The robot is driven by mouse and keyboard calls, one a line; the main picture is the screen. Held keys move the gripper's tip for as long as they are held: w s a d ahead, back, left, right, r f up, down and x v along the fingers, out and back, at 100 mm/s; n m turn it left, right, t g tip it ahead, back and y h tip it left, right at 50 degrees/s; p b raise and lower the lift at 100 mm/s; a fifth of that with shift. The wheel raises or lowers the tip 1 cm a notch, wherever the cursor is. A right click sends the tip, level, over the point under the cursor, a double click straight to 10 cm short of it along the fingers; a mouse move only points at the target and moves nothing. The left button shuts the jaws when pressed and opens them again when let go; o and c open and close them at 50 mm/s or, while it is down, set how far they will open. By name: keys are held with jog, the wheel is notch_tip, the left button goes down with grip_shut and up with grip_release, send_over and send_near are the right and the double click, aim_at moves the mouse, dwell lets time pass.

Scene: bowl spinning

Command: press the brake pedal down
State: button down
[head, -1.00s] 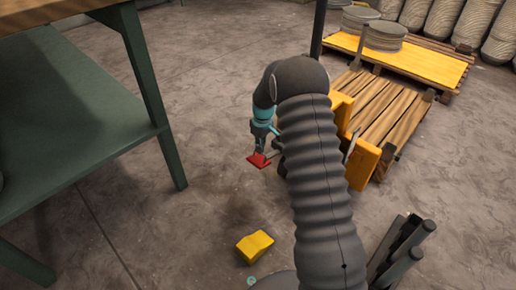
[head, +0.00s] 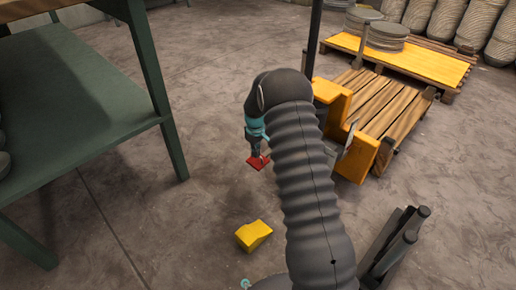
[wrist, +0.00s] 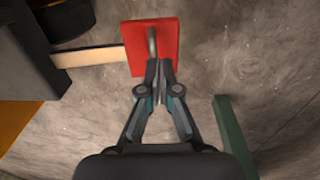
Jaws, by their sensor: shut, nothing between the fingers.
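The red pedal (head: 256,163), a flat square plate, is low over the floor, left of the yellow machine. In the wrist view the red pedal (wrist: 136,48) sits on a pale bar running left to a dark housing. A grey rod-like piece shows on its face. My gripper (head: 258,153) points down at the pedal from above, its fingers together and empty. In the wrist view the fingertips (wrist: 160,66) overlap the pedal's lower right part. I cannot tell whether they touch it. My arm hides part of the machine.
A yellow block (head: 253,235) lies on the floor in front. A green metal table (head: 80,120) stands at left. The yellow machine part (head: 356,158) and a wooden pallet (head: 385,108) are at right. Stacked plates (head: 388,35) sit farther back. Floor between table and pedal is clear.

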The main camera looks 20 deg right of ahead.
aim_at(254, 163)
jog(key=shift+s+a+f, duration=0.1)
jog(key=shift+a+f, duration=0.4)
jog(key=shift+f, duration=0.35)
jog(key=shift+a+f+b, duration=0.1)
jog(key=shift+f+b, duration=0.3)
jog(key=shift+f, duration=0.15)
jog(key=shift+r, duration=0.1)
jog(key=s+a+r+p, duration=0.1)
jog(key=s+a+r, duration=0.1)
jog(key=r, duration=0.4)
jog(key=s+a+r+p, duration=0.1)
jog(key=a+r+p, duration=0.1)
jog(key=r, duration=0.4)
jog(key=shift+s+a+r, duration=0.15)
jog(key=shift+s+a, duration=0.2)
jog(key=shift+a, duration=0.3)
